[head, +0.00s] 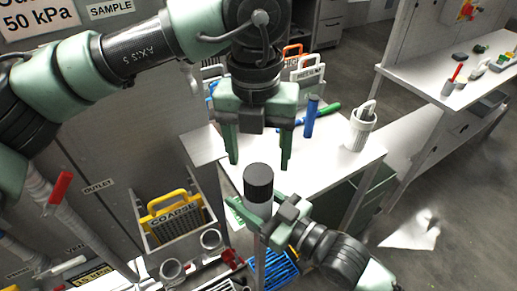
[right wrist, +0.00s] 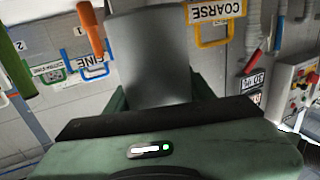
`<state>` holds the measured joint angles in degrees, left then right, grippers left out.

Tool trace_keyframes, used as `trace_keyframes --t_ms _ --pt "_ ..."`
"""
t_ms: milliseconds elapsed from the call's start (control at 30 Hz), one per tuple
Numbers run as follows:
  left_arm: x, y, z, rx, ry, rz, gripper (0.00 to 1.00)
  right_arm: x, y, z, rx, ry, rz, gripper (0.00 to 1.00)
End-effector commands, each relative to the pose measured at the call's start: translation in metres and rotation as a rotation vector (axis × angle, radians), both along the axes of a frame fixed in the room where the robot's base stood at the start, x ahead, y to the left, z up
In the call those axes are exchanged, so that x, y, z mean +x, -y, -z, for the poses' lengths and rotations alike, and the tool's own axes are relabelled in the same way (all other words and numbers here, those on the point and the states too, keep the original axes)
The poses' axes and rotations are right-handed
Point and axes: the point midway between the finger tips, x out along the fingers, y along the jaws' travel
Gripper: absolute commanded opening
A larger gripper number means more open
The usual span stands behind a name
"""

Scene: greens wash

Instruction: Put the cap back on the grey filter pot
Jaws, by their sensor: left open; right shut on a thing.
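The grey filter pot (head: 258,212) is upright in my right gripper (head: 262,222), which is shut on it. In the right wrist view the pot (right wrist: 150,65) stands between the fingers as a plain grey cylinder. The dark ribbed cap (head: 258,180) sits on top of the pot and looks level; whether it is screwed tight I cannot tell. My left gripper (head: 260,160) is open and empty, pointing down. Its fingertips are above the cap, one to each side, and look apart from it.
A white table (head: 335,170) behind holds a white container (head: 360,128), a blue cylinder (head: 311,116) and a green-handled item. A grey bin (head: 178,250) with a yellow COARSE frame (head: 176,220) stands at lower left. A blue rack (head: 273,270) lies below the pot.

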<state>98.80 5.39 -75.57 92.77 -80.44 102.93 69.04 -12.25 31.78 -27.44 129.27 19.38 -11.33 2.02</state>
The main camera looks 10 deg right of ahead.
Motion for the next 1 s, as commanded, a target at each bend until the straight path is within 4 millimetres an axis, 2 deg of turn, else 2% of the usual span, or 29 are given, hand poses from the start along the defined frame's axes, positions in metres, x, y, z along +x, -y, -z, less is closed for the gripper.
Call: trace_keyframes --t_ms 200,433,600,1000 --pt "0.0001 0.0001 -0.0017 0.015 -0.013 -0.544 0.68 0.0001 -0.0001 -0.0012 0.002 0.002 0.000 0.00" --pt "0.0002 -0.0001 -0.0026 0.023 -0.017 -0.955 0.68 0.0001 -0.0001 -0.0012 0.001 0.003 0.000 0.00" --pt "0.0003 -0.0001 -0.0030 0.025 -0.018 -1.085 0.68 0.0001 -0.0001 -0.0012 0.002 0.002 0.000 0.00" --pt "0.0003 -0.0002 -0.0017 0.026 -0.018 -1.103 0.68 0.0001 -0.0001 -0.0012 0.002 0.002 0.000 0.00"
